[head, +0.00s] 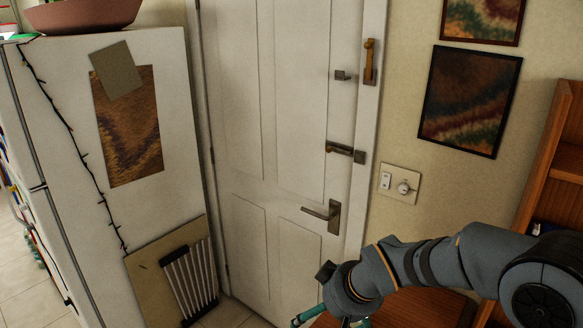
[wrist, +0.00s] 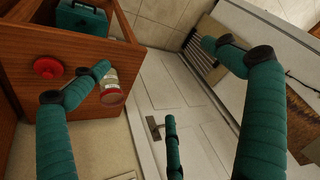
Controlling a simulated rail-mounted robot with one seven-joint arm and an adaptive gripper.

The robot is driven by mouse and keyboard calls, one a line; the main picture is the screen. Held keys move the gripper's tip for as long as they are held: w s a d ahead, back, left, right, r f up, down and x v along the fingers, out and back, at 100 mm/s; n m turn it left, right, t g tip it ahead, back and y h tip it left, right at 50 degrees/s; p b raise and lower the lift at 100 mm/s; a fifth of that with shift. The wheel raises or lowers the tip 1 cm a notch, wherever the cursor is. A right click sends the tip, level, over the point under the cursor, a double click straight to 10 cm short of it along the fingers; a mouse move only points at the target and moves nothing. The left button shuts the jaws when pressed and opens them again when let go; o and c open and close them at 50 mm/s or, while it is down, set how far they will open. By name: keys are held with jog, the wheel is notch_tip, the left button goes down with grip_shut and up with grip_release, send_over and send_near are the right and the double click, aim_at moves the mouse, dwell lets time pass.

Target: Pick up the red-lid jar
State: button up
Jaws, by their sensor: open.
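In the wrist view, a round red lid-like disc (wrist: 47,68) shows at the left, against brown wood. A small clear jar (wrist: 112,87) with a pale red band stands out just right of it, partly behind a finger. I cannot tell whether the disc and the jar belong together. My gripper (wrist: 158,75) has teal fingers spread wide with nothing between them. Its left finger crosses the view in front of the disc and jar, and I cannot tell the gap to them. In the head view my gripper (head: 333,318) is cut off at the bottom edge, and no jar shows.
A wooden shelf unit (wrist: 20,90) holds a teal box (wrist: 82,17) in the wrist view. In the head view a white door (head: 265,150) fills the middle, a white fridge (head: 175,80) stands left, and a wooden shelf (head: 555,150) stands right. Tiled floor shows lower left.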

jog(key=shift+w+a+f, duration=0.2)
jog(key=shift+a+f, duration=0.15)
jog(key=shift+a, duration=0.1)
jog(key=shift+s+d+r, duration=0.15)
jog(key=shift+s+d, duration=0.15)
jog(key=shift+d, duration=0.15)
jog(key=shift+c, duration=1.3)
jog(key=shift+w+a, duration=0.15)
jog(key=shift+c, duration=2.3)
